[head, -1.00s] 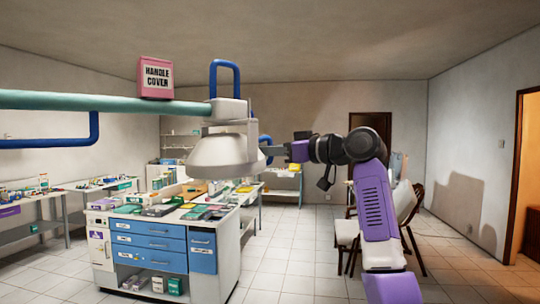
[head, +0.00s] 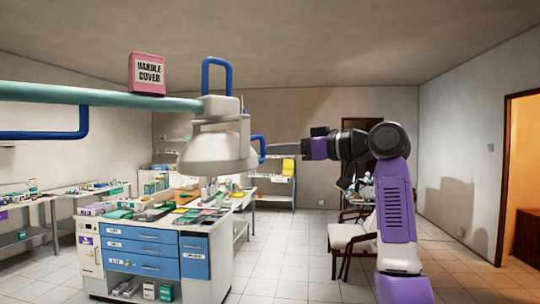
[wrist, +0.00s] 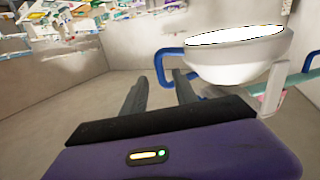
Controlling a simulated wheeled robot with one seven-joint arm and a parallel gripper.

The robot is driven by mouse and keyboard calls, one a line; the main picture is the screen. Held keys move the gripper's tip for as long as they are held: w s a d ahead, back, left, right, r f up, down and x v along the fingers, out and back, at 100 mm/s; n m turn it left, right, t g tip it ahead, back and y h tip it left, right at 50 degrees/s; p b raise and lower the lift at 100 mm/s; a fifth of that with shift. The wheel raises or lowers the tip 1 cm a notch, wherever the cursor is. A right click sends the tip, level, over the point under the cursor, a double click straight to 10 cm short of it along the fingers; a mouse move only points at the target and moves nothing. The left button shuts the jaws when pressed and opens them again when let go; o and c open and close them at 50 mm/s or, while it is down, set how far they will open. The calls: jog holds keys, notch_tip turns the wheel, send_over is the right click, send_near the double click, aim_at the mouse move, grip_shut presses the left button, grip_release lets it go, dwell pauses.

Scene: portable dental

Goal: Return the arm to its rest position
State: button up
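My arm, purple and black, reaches from the lower right toward the middle in the head view. My gripper (head: 275,150) points left at its end, close to the dental lamp (head: 217,147). In the wrist view my gripper (wrist: 160,88) has its two dark fingers apart, with nothing held between them. The white lamp head (wrist: 238,62) shows beyond the right finger. Its blue side handle (wrist: 168,62) shows just past the fingertips, partly behind the right finger. I cannot tell the exact gap between finger and handle.
A pink "HANDLE COVER" box (head: 147,73) sits on the green lamp arm (head: 80,98). A cabinet with blue drawers (head: 140,248) stands below the lamp. Chairs (head: 350,238) stand behind my arm. The tiled floor (head: 285,265) between cabinet and chairs is clear.

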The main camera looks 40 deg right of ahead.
jog(key=shift+v, duration=0.75)
notch_tip(320, 180, up, 5)
jog(key=d+m+t+h, duration=0.2)
jog(key=t, duration=0.1)
notch_tip(320, 180, down, 15)
jog(key=s+d+m+t+h, duration=0.2)
jog(key=m+h, duration=0.4)
jog(key=h, duration=0.2)
jog(key=s+a+f+m+g+h, duration=0.1)
jog(key=s+a+f, duration=0.25)
jog(key=f, duration=0.55)
jog(key=s+a+f+m+g+h, duration=0.15)
jog(key=a+f, duration=0.35)
jog(key=f, duration=0.5)
jog(key=s+a+f+n+y, duration=0.3)
jog(key=s+a+f, duration=1)
jog(key=s+a, duration=0.25)
jog(key=s+a+f+n+g+y, duration=0.1)
jog(key=s+a+f+y, duration=0.1)
jog(key=s, duration=0.5)
jog(key=s+a+f+n+g+y, duration=0.2)
jog(key=s+a+f, duration=0.2)
jog(key=s, duration=0.3)
jog(key=s+a+f+n+g+y, duration=0.1)
jog(key=s+a+f+y, duration=0.1)
jog(key=s, duration=0.4)
jog(key=shift+s+a+f+g, duration=0.4)
jog(key=shift+a+f, duration=0.5)
jog(key=shift+a, duration=0.15)
